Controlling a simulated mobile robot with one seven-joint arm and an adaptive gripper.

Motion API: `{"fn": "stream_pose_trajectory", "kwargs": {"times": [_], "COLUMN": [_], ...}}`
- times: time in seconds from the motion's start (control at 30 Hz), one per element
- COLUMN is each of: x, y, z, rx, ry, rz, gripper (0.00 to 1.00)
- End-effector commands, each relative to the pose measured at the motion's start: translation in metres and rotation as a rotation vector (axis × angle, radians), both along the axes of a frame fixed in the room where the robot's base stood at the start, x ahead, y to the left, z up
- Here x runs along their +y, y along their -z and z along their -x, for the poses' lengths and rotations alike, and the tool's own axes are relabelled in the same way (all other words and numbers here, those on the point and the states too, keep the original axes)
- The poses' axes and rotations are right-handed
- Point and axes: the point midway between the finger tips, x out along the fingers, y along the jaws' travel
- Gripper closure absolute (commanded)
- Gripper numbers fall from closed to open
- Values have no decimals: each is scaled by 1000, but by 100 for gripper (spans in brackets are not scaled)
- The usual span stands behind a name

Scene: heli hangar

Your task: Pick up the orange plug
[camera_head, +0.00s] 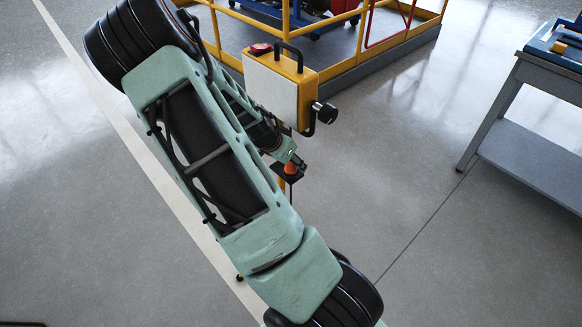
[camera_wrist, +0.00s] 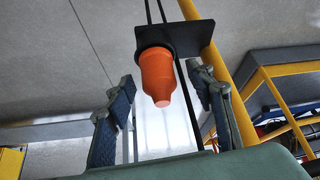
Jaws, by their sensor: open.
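The orange plug (camera_wrist: 160,77) sits in a black bracket (camera_wrist: 197,36) in the wrist view, its narrower end pointing toward my palm. It also shows small in the head view (camera_head: 291,168), at the bracket beside the yellow post. My gripper (camera_wrist: 165,78) is open, with one blue-padded finger on each side of the plug in the picture. Gaps show between the plug and both fingers, so nothing is gripped. Whether the fingertips are level with the plug in depth is hard to tell. In the head view, my gripper (camera_head: 294,160) is right at the plug, partly covering it.
A yellow control box (camera_head: 278,85) with a black knob stands close beside my arm. A yellow railing (camera_head: 345,72) borders a platform behind it. A grey workbench (camera_head: 530,140) is at the right. The floor between is clear.

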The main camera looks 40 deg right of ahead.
Motion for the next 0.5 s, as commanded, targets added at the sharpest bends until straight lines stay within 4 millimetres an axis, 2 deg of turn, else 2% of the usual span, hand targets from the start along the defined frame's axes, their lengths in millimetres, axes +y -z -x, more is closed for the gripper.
{"fn": "stream_pose_trajectory", "kwargs": {"times": [0.07, 0.43, 0.5], "x": [0, 0, 0], "y": [0, 0, -1], "z": [0, 0, 0], "rx": [0, 0, 0], "ry": [0, 0, 0], "rz": [0, 0, 0], "gripper": [56, 97, 97]}}
